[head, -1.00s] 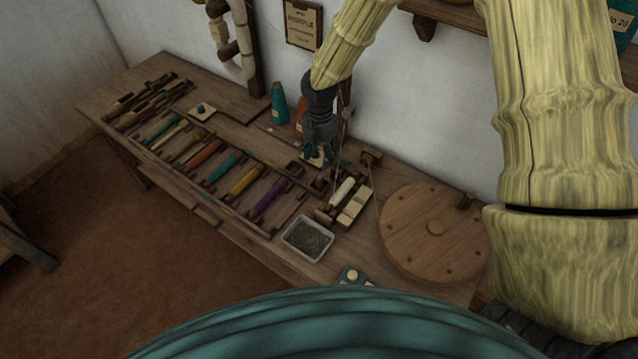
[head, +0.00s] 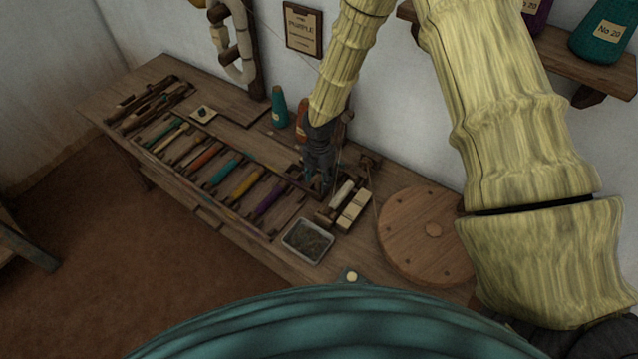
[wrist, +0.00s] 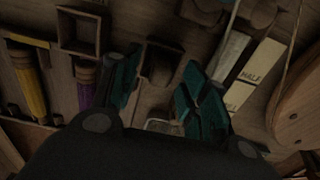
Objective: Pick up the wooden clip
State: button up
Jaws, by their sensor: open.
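My gripper (head: 319,183) is low over the back of the workbench, pointing down. In the wrist view its teal fingers (wrist: 158,98) are spread apart with a gap between them. A small dark brown wooden piece (wrist: 160,66), which looks like the wooden clip, shows in that gap, slightly beyond the fingertips. It seems to sit in or against a square wooden holder. The picture is too dark to tell its exact shape or whether a finger touches it. In the head view my gripper hides this spot.
A rack of coloured bobbins lies to the left; a purple one (head: 270,196) is close. An empty square wooden box (wrist: 79,31) stands beside the left finger. Pale blocks (head: 353,210), a grey tray (head: 307,241) and a round wooden disc (head: 405,235) crowd the right and front.

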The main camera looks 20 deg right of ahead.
jog(key=shift+f, duration=0.6)
jog(key=c, duration=0.9)
jog(key=shift+o, duration=0.2)
jog(key=shift+r, duration=0.1)
